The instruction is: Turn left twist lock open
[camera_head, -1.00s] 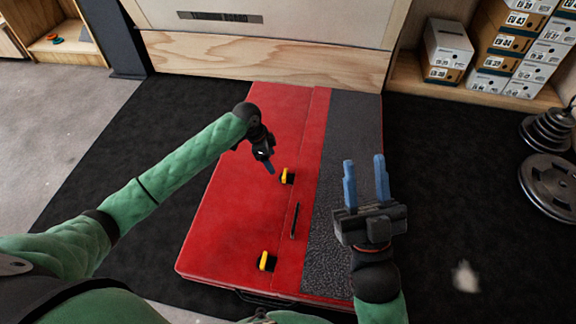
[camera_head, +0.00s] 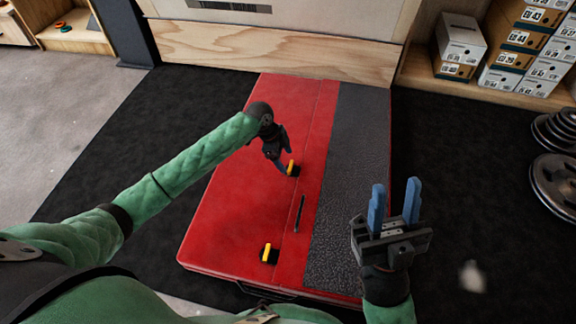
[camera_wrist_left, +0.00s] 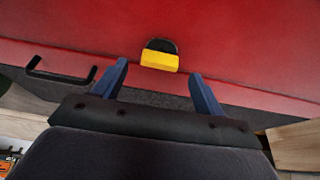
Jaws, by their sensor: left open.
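A twist lock with a yellow tab on a black base (camera_head: 292,169) sits on the red crash pad (camera_head: 235,200), further up the pad. A second, similar lock (camera_head: 270,253) sits nearer the front. My left gripper (camera_head: 282,166) is open, just beside the further lock, pointing down toward it. In the left wrist view, a yellow tab with its black base (camera_wrist_left: 159,57) shows ahead of and between the two blue fingers, with nothing gripped.
A black handle (camera_head: 299,213) lies between the locks on the pad. A grey textured strip (camera_head: 347,180) runs along the right side. Shoe boxes (camera_head: 460,45) stand at upper right, with weight plates (camera_head: 557,180) below.

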